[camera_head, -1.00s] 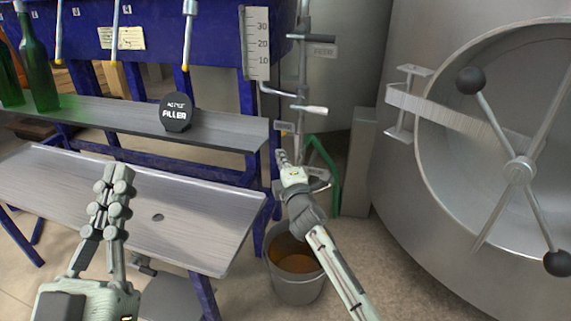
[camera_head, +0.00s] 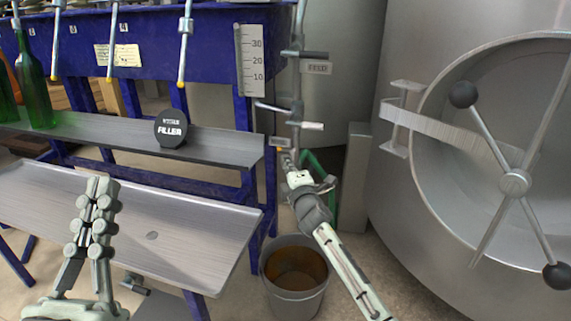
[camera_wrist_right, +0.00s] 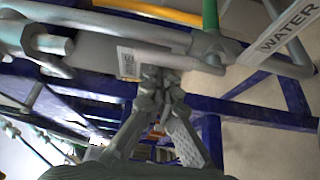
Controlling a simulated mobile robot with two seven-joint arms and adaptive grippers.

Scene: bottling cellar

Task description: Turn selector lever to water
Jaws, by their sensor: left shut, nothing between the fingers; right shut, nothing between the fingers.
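In the head view a metal valve pipe (camera_head: 299,95) stands beside the blue filler frame, with a light-handled lever (camera_head: 312,126) sticking out to the right. My right gripper (camera_head: 287,156) is shut just below it, close to a small tag (camera_head: 280,142). In the right wrist view the shut fingertips (camera_wrist_right: 158,76) are at a grey metal bar with a small label (camera_wrist_right: 127,62); contact is unclear. A WATER plate (camera_wrist_right: 288,27) is at the upper right there. Which part is the selector lever is unclear. My left gripper (camera_head: 98,186) is shut and empty over the metal tray.
A FEED tag (camera_head: 318,68) hangs on the upper pipe. A bucket of brown liquid (camera_head: 296,291) stands below my right arm. A large steel tank (camera_head: 400,200) fills the right. Green bottles (camera_head: 38,85) and a black FILLER sign (camera_head: 171,129) are on the shelf.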

